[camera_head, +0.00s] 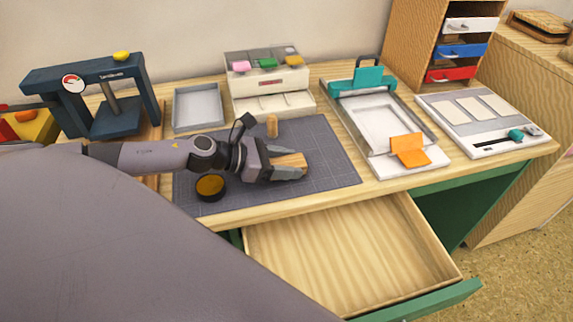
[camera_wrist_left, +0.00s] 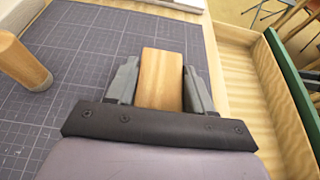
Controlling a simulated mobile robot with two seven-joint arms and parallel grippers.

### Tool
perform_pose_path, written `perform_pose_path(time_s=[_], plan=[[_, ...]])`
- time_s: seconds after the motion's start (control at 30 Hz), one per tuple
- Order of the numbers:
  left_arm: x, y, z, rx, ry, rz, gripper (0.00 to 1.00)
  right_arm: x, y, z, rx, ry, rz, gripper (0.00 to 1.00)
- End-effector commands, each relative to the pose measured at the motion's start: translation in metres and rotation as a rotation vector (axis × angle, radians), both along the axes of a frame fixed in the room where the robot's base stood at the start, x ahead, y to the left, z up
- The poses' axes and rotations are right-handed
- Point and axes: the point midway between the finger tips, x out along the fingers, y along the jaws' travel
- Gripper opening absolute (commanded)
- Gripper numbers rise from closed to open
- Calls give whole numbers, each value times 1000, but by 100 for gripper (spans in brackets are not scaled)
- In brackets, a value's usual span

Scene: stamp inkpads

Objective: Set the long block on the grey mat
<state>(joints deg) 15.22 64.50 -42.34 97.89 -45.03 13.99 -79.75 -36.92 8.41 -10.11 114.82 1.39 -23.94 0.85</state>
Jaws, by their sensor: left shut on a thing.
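The long block (camera_head: 291,160) is pale wood and lies between the fingers of my left gripper (camera_head: 290,167). In the left wrist view the block (camera_wrist_left: 161,78) sits between both fingers of the gripper (camera_wrist_left: 161,85), which is shut on it. The block is over the grey mat (camera_head: 330,165), near its front right part; I cannot tell whether it touches the mat. The mat also fills much of the left wrist view (camera_wrist_left: 80,50). The gripper hides part of the block. My right gripper is not in view.
A wooden-handled stamp (camera_head: 272,126) stands on the mat behind the gripper. A round dark tin (camera_head: 210,187) with an amber top sits on the mat, left of it. An open drawer (camera_head: 350,250) juts out in front. A white tray with a teal clamp (camera_head: 383,125) stands right.

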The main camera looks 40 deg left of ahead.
Motion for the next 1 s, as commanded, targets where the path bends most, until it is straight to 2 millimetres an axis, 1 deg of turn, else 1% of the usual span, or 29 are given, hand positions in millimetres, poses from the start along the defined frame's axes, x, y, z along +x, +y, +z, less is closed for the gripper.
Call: perform_pose_path(time_s=[0.2, 0.33, 0.37, 0.4, 0.43, 0.7, 0.83, 0.87, 1.0], plan=[[0, 0, 1, 0, -1, 0, 20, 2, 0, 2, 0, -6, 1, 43], [0, 0, -4, -1, -1, 0, 20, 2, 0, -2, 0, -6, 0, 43], [0, 0, -3, -1, -1, 0, 58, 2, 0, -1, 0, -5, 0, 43], [0, 0, -2, -1, -1, 0, 71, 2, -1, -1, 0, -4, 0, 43], [0, 0, -2, -1, -1, 0, 77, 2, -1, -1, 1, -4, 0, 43], [0, 0, -2, -1, -1, 0, 77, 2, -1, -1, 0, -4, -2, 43], [0, 0, 4, -1, -1, 0, 77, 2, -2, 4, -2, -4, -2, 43], [-2, 2, 1, 0, 1, 0, 77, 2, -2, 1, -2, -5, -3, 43], [-10, 10, 3, -1, 3, 3, 77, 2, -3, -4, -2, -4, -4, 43]])
